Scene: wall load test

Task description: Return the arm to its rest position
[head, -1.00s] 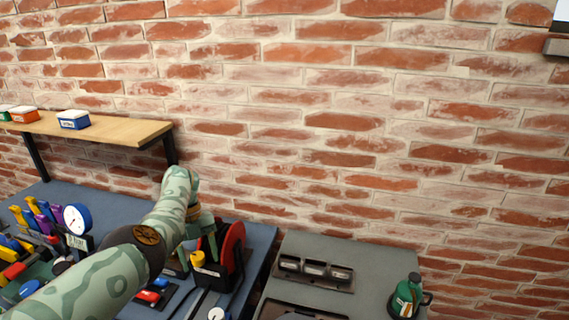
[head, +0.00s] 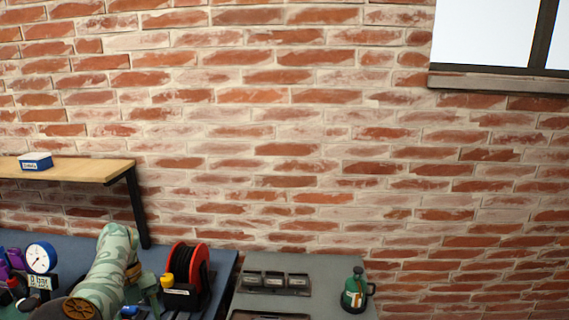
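One of my arms (head: 105,272), patterned in pale and dark green, reaches up from the lower left of the head view over the blue-grey bench. It stands beside the red and black reel. Its gripper end is turned away and mostly hidden behind the arm, so I cannot see its fingers or whether it holds anything. My other arm and its gripper do not show.
A red and black reel (head: 190,268) and a round gauge (head: 40,258) stand on the bench (head: 222,262). A wooden shelf (head: 90,170) holds a blue box (head: 36,161). The grey worktop (head: 330,305) carries a tray (head: 275,283) and a green bottle (head: 354,291).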

